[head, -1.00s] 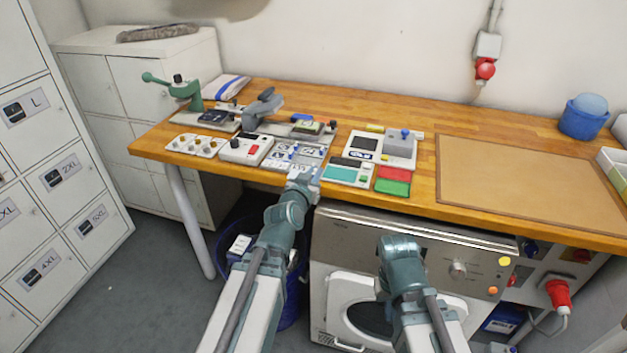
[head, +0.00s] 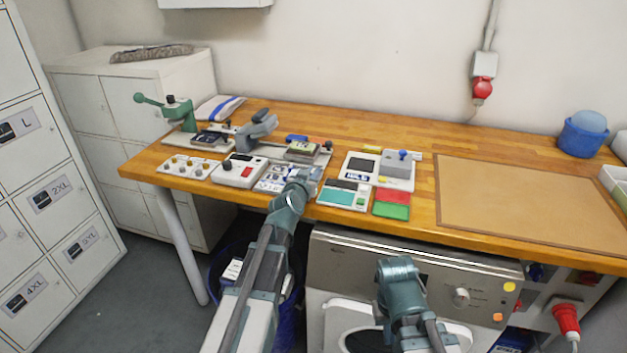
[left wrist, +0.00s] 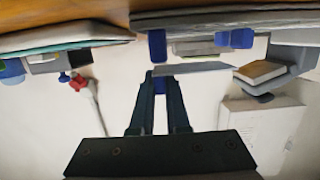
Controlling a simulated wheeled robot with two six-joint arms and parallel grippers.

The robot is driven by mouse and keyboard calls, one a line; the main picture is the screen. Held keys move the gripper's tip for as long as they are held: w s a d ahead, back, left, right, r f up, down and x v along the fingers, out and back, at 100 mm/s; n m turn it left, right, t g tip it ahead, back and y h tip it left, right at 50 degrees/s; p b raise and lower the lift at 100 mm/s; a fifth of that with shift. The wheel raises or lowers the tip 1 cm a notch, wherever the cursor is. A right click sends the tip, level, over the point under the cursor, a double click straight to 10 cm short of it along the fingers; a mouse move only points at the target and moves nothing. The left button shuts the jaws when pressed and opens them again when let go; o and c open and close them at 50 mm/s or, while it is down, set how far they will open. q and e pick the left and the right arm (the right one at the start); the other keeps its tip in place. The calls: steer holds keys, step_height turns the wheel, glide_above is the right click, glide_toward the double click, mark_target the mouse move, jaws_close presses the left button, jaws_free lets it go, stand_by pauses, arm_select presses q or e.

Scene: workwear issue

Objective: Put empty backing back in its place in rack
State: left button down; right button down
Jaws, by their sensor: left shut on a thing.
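In the head view my left gripper (head: 308,176) is over the front edge of the bench, at the right end of the grey rack (head: 272,178) with blue-and-white pieces. In the left wrist view the fingers (left wrist: 160,82) are shut on a blue tab of a thin grey plate, the backing (left wrist: 200,67). Two other blue tabs (left wrist: 235,39) show close behind it. The backing is apart from the bench in that view; its exact gap to the rack cannot be told. My right gripper (head: 400,272) hangs in front of the washing machine; its fingertips are hidden.
Left of the rack stand a white box with a red button (head: 239,170) and a knobbed panel (head: 188,167). Right of it lie a teal-screened device (head: 344,194) and red and green pads (head: 392,203). A brown mat (head: 530,205) lies bare on the right.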

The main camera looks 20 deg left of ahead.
arm_select(q)
steer(key=shift+w, duration=0.3)
steer(key=f+b, duration=0.3)
steer(key=shift+w+a+f+b, duration=0.15)
steer(key=shift+w+f+b, duration=0.2)
steer(key=shift+s+r, duration=0.1)
steer(key=shift+f+b, duration=0.3)
steer(key=shift+f, duration=0.05)
steer(key=c, duration=0.9)
jaws_free()
steer(key=shift+r, duration=0.1)
steer(key=shift+r+p, duration=0.25)
steer(key=shift+p, duration=0.15)
steer(key=s, duration=0.4)
steer(key=s+r+p, duration=0.1)
steer(key=s, duration=0.2)
steer(key=s+r+p, duration=0.1)
steer(key=s, duration=0.3)
steer(key=shift+s+a+r, duration=0.15)
steer(key=shift+s+a, duration=0.05)
steer(key=shift+s, duration=0.1)
